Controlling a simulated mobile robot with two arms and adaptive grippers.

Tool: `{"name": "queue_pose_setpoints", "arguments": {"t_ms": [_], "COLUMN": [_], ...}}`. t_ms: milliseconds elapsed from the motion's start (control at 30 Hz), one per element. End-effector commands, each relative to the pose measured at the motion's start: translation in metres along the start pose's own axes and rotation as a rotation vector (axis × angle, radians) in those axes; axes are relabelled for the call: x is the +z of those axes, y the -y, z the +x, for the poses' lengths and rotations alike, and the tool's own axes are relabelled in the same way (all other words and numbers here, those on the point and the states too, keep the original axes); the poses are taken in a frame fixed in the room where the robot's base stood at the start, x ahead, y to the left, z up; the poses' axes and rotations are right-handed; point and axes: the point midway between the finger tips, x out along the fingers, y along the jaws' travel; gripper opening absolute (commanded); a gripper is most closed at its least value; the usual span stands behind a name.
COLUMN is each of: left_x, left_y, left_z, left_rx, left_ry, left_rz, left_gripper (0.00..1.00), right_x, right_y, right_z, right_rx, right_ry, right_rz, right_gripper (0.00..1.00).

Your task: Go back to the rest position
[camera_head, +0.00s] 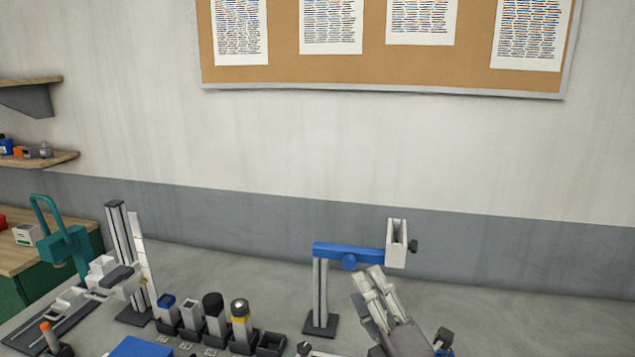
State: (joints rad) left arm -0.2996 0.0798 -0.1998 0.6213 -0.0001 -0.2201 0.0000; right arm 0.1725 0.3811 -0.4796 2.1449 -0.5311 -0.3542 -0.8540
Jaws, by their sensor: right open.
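My right gripper (368,277) is at the lower middle right of the head view, its fingers pointing up and slightly left. It is open, and I see nothing between its fingers. A white open-topped holder (397,242) with a dark knob is at the right end of that arm. I cannot tell whether the gripper touches the stand. My left gripper is not in view.
Several capped containers stand in black holders, including one with a yellow band (240,318); an empty black holder (270,342) is beside them. A teal device (65,245) and a tall rail stand (122,255) are at left. The grey bench (520,310) is clear at right.

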Motion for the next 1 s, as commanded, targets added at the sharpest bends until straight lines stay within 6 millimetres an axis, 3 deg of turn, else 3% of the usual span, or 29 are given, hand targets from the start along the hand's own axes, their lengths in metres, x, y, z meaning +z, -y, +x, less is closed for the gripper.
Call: {"name": "queue_pose_setpoints", "arguments": {"t_ms": [33,200,267,400,600,800,833,1000], "left_x": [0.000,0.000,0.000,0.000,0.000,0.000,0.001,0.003], "left_y": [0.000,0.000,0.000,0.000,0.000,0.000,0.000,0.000], "left_z": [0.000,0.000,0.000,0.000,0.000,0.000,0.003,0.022], "left_rx": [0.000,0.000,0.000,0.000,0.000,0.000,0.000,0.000], "left_ry": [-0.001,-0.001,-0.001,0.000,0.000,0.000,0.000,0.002], "left_rz": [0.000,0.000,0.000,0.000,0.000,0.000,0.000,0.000], "left_gripper": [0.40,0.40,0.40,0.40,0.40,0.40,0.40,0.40], "right_x": [0.009,0.032,0.033,0.023,-0.005,-0.034,-0.037,-0.044], "right_y": [0.024,0.105,0.133,0.181,0.209,0.207,0.212,0.276], "right_z": [-0.015,-0.085,-0.117,-0.202,-0.306,-0.389,-0.397,-0.401], "right_rx": [-0.092,-0.402,-0.509,-0.743,-0.987,-1.167,-1.183,-1.193], "right_ry": [0.068,0.337,0.444,0.706,1.035,1.320,1.347,1.341], "right_rz": [0.132,0.568,0.711,1.002,1.263,1.408,1.417,1.402], "right_gripper": [0.47,0.47,0.47,0.47,0.47,0.47,0.47,0.47]}}
